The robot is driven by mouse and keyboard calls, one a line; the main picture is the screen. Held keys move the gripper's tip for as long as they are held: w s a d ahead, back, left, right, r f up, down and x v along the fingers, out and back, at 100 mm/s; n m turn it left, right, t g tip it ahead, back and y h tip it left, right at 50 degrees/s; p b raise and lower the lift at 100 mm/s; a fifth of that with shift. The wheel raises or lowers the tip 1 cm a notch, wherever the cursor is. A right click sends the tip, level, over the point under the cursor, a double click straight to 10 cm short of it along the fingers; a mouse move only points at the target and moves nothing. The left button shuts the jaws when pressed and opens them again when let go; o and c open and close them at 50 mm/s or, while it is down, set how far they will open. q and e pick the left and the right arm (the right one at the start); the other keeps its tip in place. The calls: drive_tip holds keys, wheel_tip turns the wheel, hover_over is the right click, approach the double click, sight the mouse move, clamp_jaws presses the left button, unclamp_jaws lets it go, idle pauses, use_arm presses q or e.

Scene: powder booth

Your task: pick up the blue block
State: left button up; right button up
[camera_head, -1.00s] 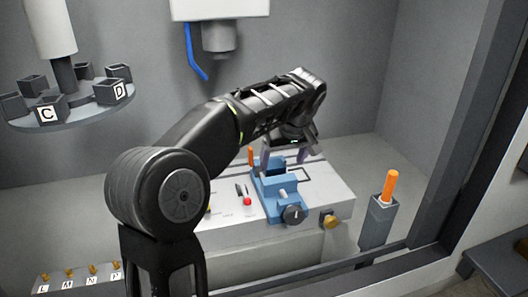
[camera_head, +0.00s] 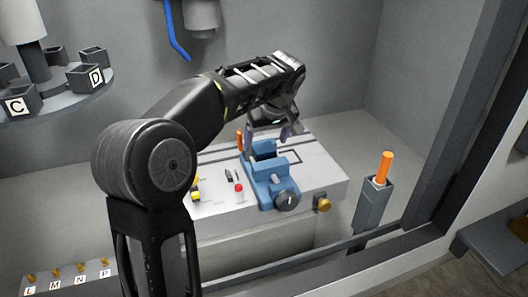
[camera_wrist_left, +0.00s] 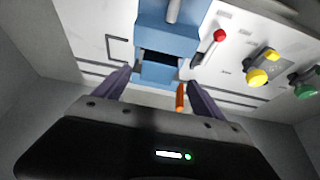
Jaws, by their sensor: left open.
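A blue vise-like fixture (camera_head: 272,182) with a dark knob stands on the pale worktop. Its blue back jaw and a dark slot (camera_wrist_left: 160,60) show in the wrist view. I cannot make out a separate blue block apart from this fixture. My left gripper (camera_head: 268,133) is open over the back end of the fixture, its two purple-grey fingers apart and pointing down. In the wrist view the fingers (camera_wrist_left: 158,82) stand either side of the fixture's end, with nothing seen between them touching both. My right gripper is not in view.
An orange rod (camera_head: 239,141) stands close to the left finger. A red-tipped lever (camera_head: 238,188) and a yellow knob (camera_head: 195,195) are left of the fixture. A grey holder (camera_head: 372,205) with an orange handle stands right. A carousel (camera_head: 60,95) carries lettered boxes.

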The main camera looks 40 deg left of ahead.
sight(265, 148)
use_arm(q)
drive_tip(key=shift+p+x, duration=0.85)
drive_tip(key=shift+x, duration=1.75)
drive_tip(key=shift+w+d, duration=0.1)
drive_tip(key=shift+d, duration=0.05)
clamp_jaws()
drive_tip(key=shift+r, duration=0.1)
wheel_tip(265, 148, up, 10)
drive_tip(key=shift+b, duration=0.45)
